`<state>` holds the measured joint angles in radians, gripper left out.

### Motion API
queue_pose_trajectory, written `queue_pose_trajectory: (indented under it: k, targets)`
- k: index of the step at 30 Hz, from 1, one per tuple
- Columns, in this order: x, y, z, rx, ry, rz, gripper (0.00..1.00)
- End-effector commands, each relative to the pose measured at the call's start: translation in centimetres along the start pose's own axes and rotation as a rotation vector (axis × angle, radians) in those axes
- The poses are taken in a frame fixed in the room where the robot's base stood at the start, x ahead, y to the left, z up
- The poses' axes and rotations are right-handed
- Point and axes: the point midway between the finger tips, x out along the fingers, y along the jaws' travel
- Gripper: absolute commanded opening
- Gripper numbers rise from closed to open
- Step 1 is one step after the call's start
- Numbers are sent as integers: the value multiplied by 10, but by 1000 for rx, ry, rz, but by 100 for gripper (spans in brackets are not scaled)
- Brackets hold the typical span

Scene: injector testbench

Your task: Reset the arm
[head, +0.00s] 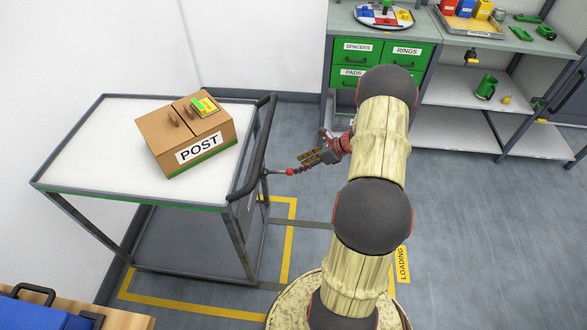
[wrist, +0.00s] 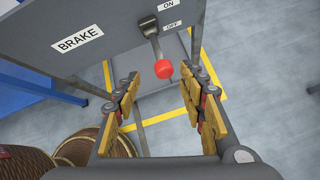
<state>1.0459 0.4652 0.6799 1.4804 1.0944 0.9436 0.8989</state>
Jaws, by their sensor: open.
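My gripper (head: 311,159) is open and empty beside the trolley's right end, in the head view. My arm reaches down the middle of that view. In the wrist view, my gripper's fingers (wrist: 162,96) stand apart with tan pads. The brake lever's red knob (wrist: 162,69) shows between and beyond the fingertips. The same red knob (head: 290,171) is just left of my fingers in the head view. The lever hangs from a grey panel (wrist: 90,25) marked BRAKE, with ON and OFF labels at its right. I cannot tell whether the fingers touch the knob.
A trolley (head: 85,150) with a dark handle (head: 262,140) stands at left and carries a brown POST box (head: 160,137). Green drawers (head: 405,53) and grey shelves (head: 455,85) stand behind my arm. Yellow floor lines (head: 292,225) run around the trolley. The floor at right is clear.

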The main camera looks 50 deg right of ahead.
Motion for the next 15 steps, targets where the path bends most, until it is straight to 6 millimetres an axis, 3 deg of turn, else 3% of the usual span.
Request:
queue_pose_trajectory:
  k: [6,15]
  targets:
    - [-16,0,0,1,0,0,41]
    - [-17,0,0,1,0,1,41]
